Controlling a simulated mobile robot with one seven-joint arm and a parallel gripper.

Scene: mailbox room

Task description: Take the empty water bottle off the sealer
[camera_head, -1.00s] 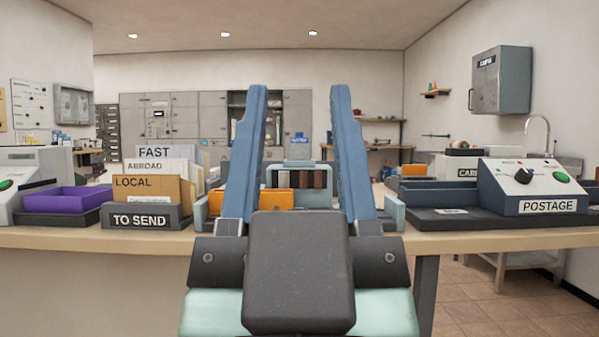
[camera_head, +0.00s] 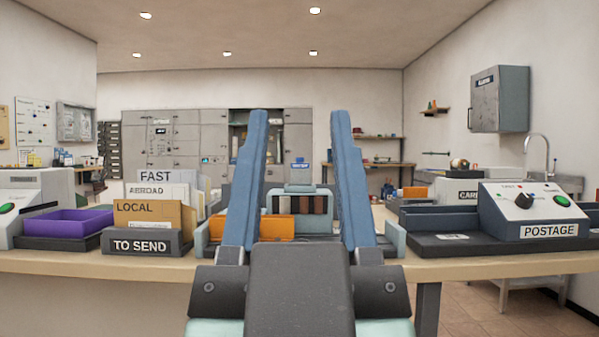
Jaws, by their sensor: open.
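My gripper (camera_head: 299,114) stands upright in the middle of the view, its two long blue fingers wide apart with nothing between them. I see no water bottle that I can make out. No machine in view bears a label reading sealer. A white machine with a green button (camera_head: 30,205) is cut off at the left edge; I cannot tell what it is. Behind my fingers is a pale green rack (camera_head: 291,190) with dark brown blocks. My fingers hide part of the counter behind them.
The counter (camera_head: 90,263) runs across the view. On it are a purple tray (camera_head: 68,222), a TO SEND letter holder (camera_head: 147,242), an orange box (camera_head: 280,228) and a POSTAGE machine (camera_head: 535,212). Grey lockers (camera_head: 175,150) line the back wall. Tiled floor shows at lower right.

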